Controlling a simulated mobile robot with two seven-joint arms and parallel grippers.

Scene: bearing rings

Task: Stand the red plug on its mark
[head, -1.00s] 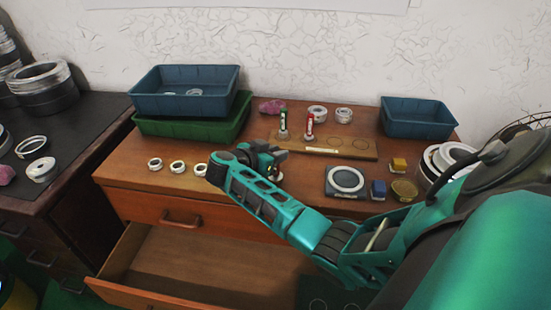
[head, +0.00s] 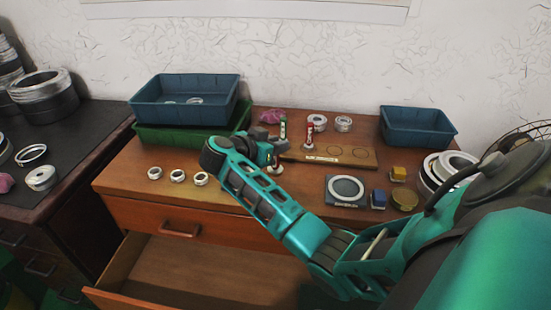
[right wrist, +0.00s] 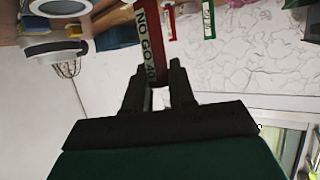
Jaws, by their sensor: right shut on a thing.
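My right gripper (head: 272,150) is shut on a red plug (right wrist: 163,50), whose pale label reads NO GO 40 in the right wrist view. In the head view my gripper hides its handle, and a silver end (head: 275,169) shows below the gripper, near the left end of the wooden board (head: 345,163). Another red-handled plug (head: 309,134) and a green-handled one (head: 283,130) stand on the board. Ring marks (head: 361,153) show on the board's right part. My left gripper is not in view.
Three small rings (head: 178,176) lie at the front left of the bench. A blue tray (head: 165,110) rests on a green tray (head: 165,135) at the back left. A dark plate with a ring (head: 345,188) and small blocks are at the right. The drawer (head: 190,270) is open.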

